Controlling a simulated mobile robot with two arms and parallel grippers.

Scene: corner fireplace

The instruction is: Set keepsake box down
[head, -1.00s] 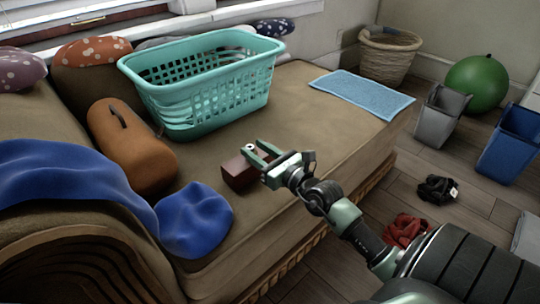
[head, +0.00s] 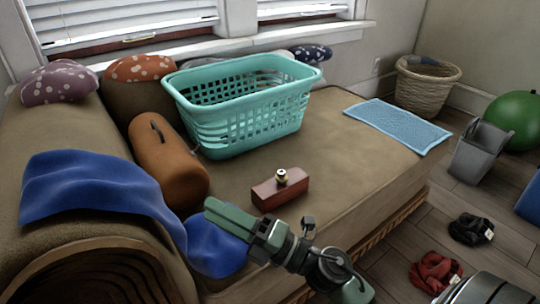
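The keepsake box (head: 268,194) is a small reddish-brown box with a dark and brass knob on top. It sits upright on the brown sofa seat (head: 345,190), in front of the teal laundry basket. My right gripper (head: 212,212) is in front of and to the left of the box, apart from it, with its fingers pointing left over the blue cloth. I see its fingers nearly side-on, so their gap is hidden. Nothing shows held in it. My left gripper is out of view.
The teal basket (head: 245,135), an orange-brown bag (head: 170,165) and a blue cloth (head: 215,248) are on the sofa. A light blue towel (head: 398,124) lies to the right. Dark (head: 470,229) and red (head: 434,270) clothes lie on the floor. The seat right of the box is clear.

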